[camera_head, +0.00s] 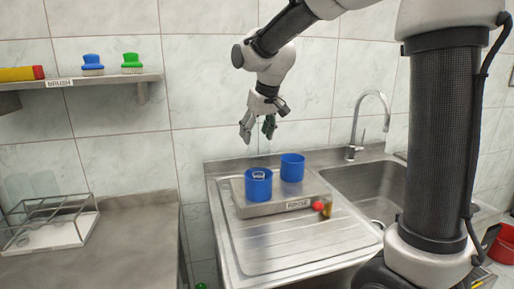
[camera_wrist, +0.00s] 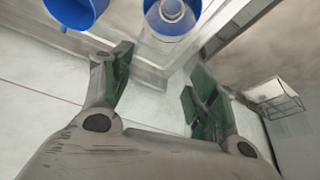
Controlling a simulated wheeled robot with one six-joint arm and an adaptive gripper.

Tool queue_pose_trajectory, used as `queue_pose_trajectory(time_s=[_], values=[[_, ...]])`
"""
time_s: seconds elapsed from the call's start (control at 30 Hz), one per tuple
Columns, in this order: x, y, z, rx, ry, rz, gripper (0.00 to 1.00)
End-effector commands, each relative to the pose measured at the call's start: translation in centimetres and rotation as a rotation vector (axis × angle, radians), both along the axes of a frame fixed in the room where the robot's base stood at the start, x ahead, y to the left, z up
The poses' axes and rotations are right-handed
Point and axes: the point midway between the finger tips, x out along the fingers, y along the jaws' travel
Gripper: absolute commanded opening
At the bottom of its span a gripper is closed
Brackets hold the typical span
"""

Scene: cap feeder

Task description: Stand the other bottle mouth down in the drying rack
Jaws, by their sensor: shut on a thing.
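My gripper (camera_head: 258,127) is above the blue cups at the sink's drainboard, with its fingers apart around a clear bottle. The bottle is very faint in the head view; in the wrist view its see-through body (camera_wrist: 158,48) shows beyond the green finger pads (camera_wrist: 160,85), with a ringed neck in front of a blue cup. I cannot tell its exact tilt. The drying rack (camera_head: 50,222) is a wire frame on the left counter; it also shows in the wrist view (camera_wrist: 276,98). A faint clear shape, possibly a bottle, stands at the rack.
Two blue cups (camera_head: 259,188) (camera_head: 292,169) stand on a labelled metal block (camera_head: 275,209) on the drainboard. A red and yellow item (camera_head: 323,207) lies beside it. The faucet (camera_head: 368,120) and basin are right. A shelf (camera_head: 90,80) holds brushes. The counter beside the rack is clear.

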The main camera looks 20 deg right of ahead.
Motion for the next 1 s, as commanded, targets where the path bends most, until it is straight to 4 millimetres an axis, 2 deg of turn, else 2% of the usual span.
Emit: queue_pose_trajectory(time_s=[0.03, 0.4, 1.0], values=[[0.1, 0.0, 1.1, 0.001, -0.003, 0.000, 0.43], [0.1, 0.0, 7.9, 0.001, -0.002, -0.001, 0.43], [0.0, 0.0, 17.4, 0.001, -0.001, -0.001, 0.43]])
